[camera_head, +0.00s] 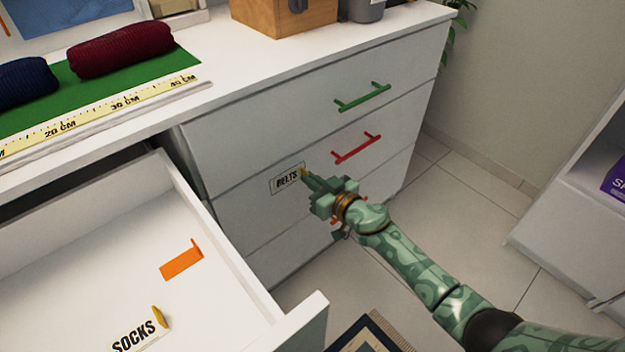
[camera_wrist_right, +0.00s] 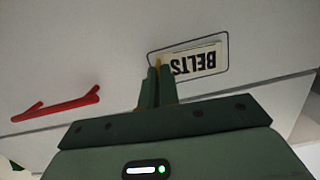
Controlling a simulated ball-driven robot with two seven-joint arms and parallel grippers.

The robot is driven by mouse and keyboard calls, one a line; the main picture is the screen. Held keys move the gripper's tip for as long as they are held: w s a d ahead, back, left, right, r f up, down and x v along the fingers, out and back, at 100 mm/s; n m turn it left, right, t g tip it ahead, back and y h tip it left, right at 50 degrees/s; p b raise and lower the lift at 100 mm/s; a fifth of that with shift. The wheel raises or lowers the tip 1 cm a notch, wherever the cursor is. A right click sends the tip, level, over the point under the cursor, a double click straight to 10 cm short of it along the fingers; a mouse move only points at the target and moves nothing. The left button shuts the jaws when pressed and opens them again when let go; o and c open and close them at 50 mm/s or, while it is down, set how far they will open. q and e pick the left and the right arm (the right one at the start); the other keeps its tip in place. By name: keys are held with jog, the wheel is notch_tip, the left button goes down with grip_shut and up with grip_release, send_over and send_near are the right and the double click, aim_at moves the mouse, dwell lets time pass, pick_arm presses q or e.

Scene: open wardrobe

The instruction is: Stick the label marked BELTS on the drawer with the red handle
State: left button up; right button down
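The BELTS label (camera_head: 287,179) is a white card with black letters and a yellow tab. It is at the front of the drawer with the red handle (camera_head: 357,148), left of that handle in the head view. In the right wrist view the label (camera_wrist_right: 197,61) lies within a thin dark outline on the drawer front, slightly tilted to it. I cannot tell whether it touches the front. My right gripper (camera_head: 306,174) is shut on the label's yellow tab; its fingers (camera_wrist_right: 157,84) cover part of the label's edge. My left gripper is out of view.
An open drawer (camera_head: 232,262) juts out at the lower left, holding a SOCKS label (camera_head: 135,336) and an orange piece (camera_head: 181,263). A green handle (camera_head: 363,97) is above the red one. Rolled cloths (camera_head: 122,49) and a wooden box (camera_head: 283,14) stand on top.

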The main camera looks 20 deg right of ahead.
jog(key=shift+r, duration=0.1)
jog(key=c, duration=1)
grip_release()
jog(key=shift+w, duration=0.1)
jog(key=v, duration=0.2)
jog(key=p+v, duration=0.1)
jog(key=v, duration=0.1)
jog(key=f+p+v, duration=0.1)
jog(key=v, duration=0.2)
